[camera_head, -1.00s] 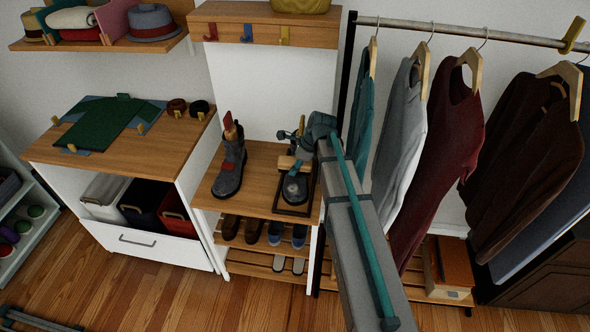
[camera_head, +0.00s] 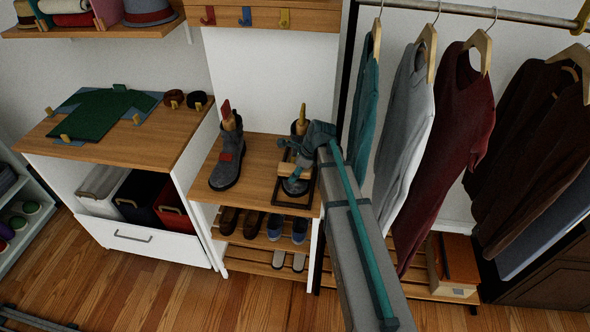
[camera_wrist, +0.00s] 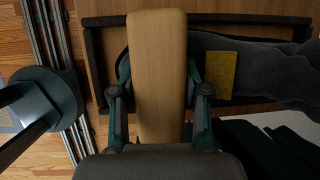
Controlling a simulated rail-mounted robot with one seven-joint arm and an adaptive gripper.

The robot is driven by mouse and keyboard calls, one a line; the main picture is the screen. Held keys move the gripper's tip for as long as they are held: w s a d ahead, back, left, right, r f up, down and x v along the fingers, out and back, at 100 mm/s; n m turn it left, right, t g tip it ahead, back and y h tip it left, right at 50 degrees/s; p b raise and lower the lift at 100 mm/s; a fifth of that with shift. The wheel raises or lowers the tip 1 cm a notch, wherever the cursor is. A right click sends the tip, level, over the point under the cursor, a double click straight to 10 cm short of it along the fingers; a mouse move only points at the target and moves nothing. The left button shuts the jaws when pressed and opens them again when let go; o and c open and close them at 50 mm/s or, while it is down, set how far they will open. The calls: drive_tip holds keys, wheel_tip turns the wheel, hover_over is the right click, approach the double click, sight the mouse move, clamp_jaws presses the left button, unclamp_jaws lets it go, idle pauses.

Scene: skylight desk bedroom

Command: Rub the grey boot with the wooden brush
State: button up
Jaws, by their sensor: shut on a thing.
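A grey boot with a yellow patch stands in a dark-rimmed tray (camera_head: 291,205) on the wooden shelf top; its toe (camera_head: 295,187) shows in the head view. In the wrist view its dark grey upper (camera_wrist: 265,75) and yellow patch (camera_wrist: 220,75) lie right of the brush. My gripper (camera_wrist: 160,95) is shut on the wooden brush (camera_wrist: 157,50), which is over the toe end of this boot. The brush also shows in the head view (camera_head: 286,169). I cannot tell whether its bristles touch. A second grey boot (camera_head: 228,165), with a red patch, stands to the left.
Low shoes (camera_head: 252,223) fill the racks below. A cabinet with a green garment (camera_head: 95,112) stands left. Hanging clothes (camera_head: 405,130) are close to my arm at right. The shelf top between the two boots is clear.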

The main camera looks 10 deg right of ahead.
sight(290, 186)
drive_tip(key=shift+s+a+f+b, duration=0.25)
drive_tip(key=shift+s+f, duration=0.1)
drive_tip(key=shift+s, duration=0.3)
drive_tip(key=shift+s+a+f+b, duration=0.15)
drive_tip(key=shift+s+a+f, duration=0.15)
drive_tip(key=shift+s, duration=0.3)
drive_tip(key=shift+s+a, duration=0.1)
drive_tip(key=shift+s, duration=0.25)
drive_tip(key=shift+w+f+b, duration=0.1)
drive_tip(key=shift+f+b, duration=0.15)
drive_tip(key=shift+b, duration=0.35)
drive_tip(key=shift+w+d+r+p, duration=0.25)
drive_tip(key=shift+w+p, duration=0.1)
drive_tip(key=shift+w, duration=0.1)
drive_tip(key=shift+w+d+r+p, duration=0.1)
drive_tip(key=shift+w+r+p, duration=0.15)
drive_tip(key=shift+w+p, duration=0.15)
drive_tip(key=shift+w+d+r, duration=0.15)
drive_tip(key=shift+w+d, duration=0.2)
drive_tip(key=shift+w, duration=0.4)
drive_tip(key=shift+w+d+r+p, duration=0.1)
drive_tip(key=shift+w+r+p, duration=0.1)
drive_tip(key=shift+w+p, duration=0.15)
wheel_tip(290, 186, up, 8)
drive_tip(key=p, duration=0.5)
drive_tip(key=shift+s, duration=0.1)
drive_tip(key=shift+f, duration=0.1)
